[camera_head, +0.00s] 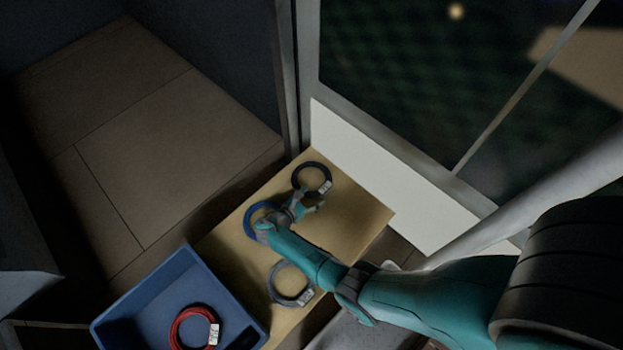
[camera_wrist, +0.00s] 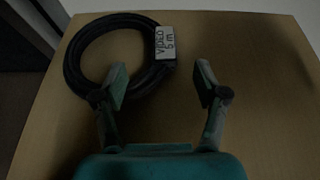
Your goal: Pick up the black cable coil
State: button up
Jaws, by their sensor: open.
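The black cable coil (camera_head: 307,165) lies flat at the far end of the wooden board. It carries a white label (camera_head: 325,187). In the wrist view the coil (camera_wrist: 73,55) is at the upper left, and its label (camera_wrist: 165,43) reads "VIDEO 5 m". My gripper (camera_head: 309,205) is open and empty, just short of the coil. I cannot tell how high the fingers are above the board.
A blue coil (camera_head: 252,222) lies left of my gripper, partly hidden by it. A grey coil (camera_head: 274,288) lies nearer on the board (camera_head: 352,212). A blue crate (camera_head: 130,300) holds a red coil (camera_head: 176,327) and a dark item. A white panel and window border the right side.

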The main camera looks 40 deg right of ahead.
aim_at(320, 191)
jog(key=shift+x, duration=2.65)
jog(key=shift+s, duration=0.15)
grip_shut()
